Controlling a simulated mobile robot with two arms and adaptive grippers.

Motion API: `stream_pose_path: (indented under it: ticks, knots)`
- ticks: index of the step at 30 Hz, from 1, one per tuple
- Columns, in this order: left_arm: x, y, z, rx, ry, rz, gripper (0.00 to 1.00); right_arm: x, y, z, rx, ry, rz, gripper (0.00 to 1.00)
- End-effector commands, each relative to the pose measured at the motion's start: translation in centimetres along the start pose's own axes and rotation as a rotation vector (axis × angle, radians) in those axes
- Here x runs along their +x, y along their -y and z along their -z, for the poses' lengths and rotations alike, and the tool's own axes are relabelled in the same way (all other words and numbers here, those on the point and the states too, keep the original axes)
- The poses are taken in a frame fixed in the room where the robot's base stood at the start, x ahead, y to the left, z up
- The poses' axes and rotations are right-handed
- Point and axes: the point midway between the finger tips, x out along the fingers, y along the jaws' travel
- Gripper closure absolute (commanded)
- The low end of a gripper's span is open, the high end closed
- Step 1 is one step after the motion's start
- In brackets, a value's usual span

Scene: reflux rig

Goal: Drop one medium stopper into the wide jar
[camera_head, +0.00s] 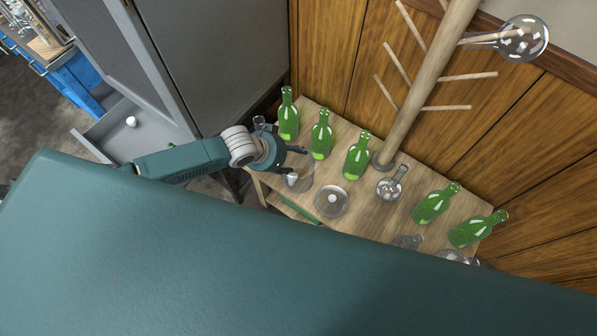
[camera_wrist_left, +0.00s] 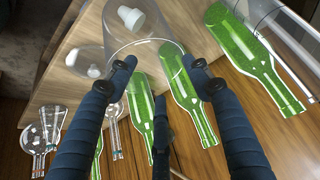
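My left gripper (camera_head: 296,162) is over the left end of the wooden shelf. In the left wrist view its dark fingers (camera_wrist_left: 158,68) are spread apart with nothing between them. A clear glass jar (camera_head: 304,184) stands below the fingers, and its rim shows just past the fingertips in the left wrist view (camera_wrist_left: 148,42). A white stopper (camera_head: 292,178) appears inside this jar, low down; it also shows in the left wrist view (camera_wrist_left: 131,17). A second round glass vessel (camera_head: 333,212) has a white piece (camera_head: 332,198) in it. I cannot tell stopper sizes. My right gripper is out of view.
Several green bottles (camera_head: 357,158) line the shelf's back and right. A round flask (camera_head: 389,187) stands by a wooden post (camera_head: 425,85) with pegs. A grey cabinet (camera_head: 215,55) is at left, with an open drawer (camera_head: 125,137) holding a white object (camera_head: 131,121).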

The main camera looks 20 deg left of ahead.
Motion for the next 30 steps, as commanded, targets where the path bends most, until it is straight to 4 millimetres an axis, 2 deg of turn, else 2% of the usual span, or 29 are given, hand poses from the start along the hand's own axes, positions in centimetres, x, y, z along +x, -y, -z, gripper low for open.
stream_pose_path:
  ticks: [8,11,21,25,30]
  knots:
    - [-0.6,0.1,-0.1,0.0,0.001,0.001,0.5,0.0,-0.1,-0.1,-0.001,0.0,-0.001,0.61]
    - [-1.9,0.1,-0.1,-0.001,0.0,0.0,0.5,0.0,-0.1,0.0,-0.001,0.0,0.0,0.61]
    - [-9.0,0.0,-0.1,0.001,0.001,0.0,0.5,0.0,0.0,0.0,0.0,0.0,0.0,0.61]
    - [-10.8,0.1,-0.1,0.001,0.001,0.001,0.5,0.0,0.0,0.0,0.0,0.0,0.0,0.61]
    - [-11.9,0.0,0.0,0.0,0.001,0.0,0.5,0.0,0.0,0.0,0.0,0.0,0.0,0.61]
